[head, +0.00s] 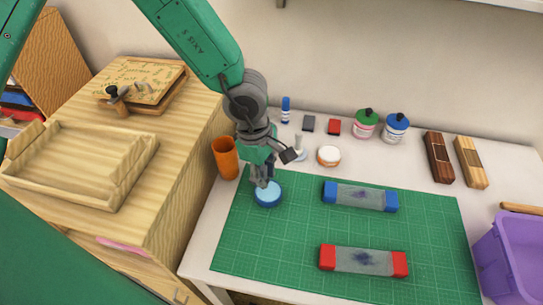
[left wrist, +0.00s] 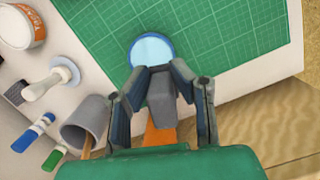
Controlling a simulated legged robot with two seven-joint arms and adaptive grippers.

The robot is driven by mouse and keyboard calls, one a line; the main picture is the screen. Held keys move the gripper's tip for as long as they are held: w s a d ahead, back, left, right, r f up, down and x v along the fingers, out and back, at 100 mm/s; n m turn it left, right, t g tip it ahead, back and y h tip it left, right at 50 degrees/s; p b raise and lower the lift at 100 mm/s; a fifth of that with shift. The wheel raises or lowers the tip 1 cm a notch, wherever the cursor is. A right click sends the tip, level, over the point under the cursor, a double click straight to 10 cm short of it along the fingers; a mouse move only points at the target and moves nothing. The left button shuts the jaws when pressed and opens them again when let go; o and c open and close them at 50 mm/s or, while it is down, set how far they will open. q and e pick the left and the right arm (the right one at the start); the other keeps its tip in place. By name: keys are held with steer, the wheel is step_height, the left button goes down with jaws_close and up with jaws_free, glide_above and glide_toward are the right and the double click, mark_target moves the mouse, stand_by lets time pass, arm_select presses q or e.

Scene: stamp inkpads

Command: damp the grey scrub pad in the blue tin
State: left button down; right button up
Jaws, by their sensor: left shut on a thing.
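My left gripper (head: 262,182) points down over the blue tin (head: 267,195), which stands on the upper left corner of the green mat. In the left wrist view the gripper (left wrist: 162,75) is shut on a grey block, the grey scrub pad (left wrist: 162,95). The round blue tin (left wrist: 152,50), with a pale blue inside, lies just beyond the pad's tip. I cannot tell whether the pad touches it. In the head view the pad is mostly hidden by the fingers. My right gripper is not in view.
An orange cup (head: 226,158) stands just left of the gripper. A grey cup (left wrist: 88,125) and a white-handled stamp (left wrist: 50,82) are close by. Blue-ended (head: 360,196) and red-ended (head: 363,261) stained blocks lie on the mat (head: 290,235). A purple bin (head: 505,255) is at right.

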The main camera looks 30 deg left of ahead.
mark_target(276, 187)
arm_select(q)
steer(key=n, duration=0.3)
steer(key=shift+w+d+r+p, duration=0.2)
steer(key=shift+w+d+p, duration=0.1)
steer(key=shift+w+d, duration=0.1)
steer(key=n, duration=0.1)
steer(key=n+t, duration=0.1)
steer(key=n, duration=0.1)
steer(key=shift+w+d+r+p, duration=0.15)
steer(key=shift+w+r+p, duration=0.05)
steer(key=shift+w+p, duration=0.15)
steer(key=shift+w+f+n+t+y+b, duration=0.15)
steer(key=shift+w+n, duration=0.15)
steer(key=shift+n, duration=0.8)
steer(key=shift+w+f+n+t+y+b, duration=0.1)
steer(key=shift+w+f+n+y, duration=0.15)
steer(key=shift+n, duration=0.85)
steer(key=shift+w+f+n+t+y+b, duration=0.1)
steer(key=shift+w+n, duration=0.2)
steer(key=shift+n, duration=0.8)
steer(key=f+b, duration=0.2)
steer(key=f, duration=0.1)
steer(key=f+b, duration=0.1)
steer(key=shift+a+f, duration=0.15)
steer(key=shift+a, duration=0.1)
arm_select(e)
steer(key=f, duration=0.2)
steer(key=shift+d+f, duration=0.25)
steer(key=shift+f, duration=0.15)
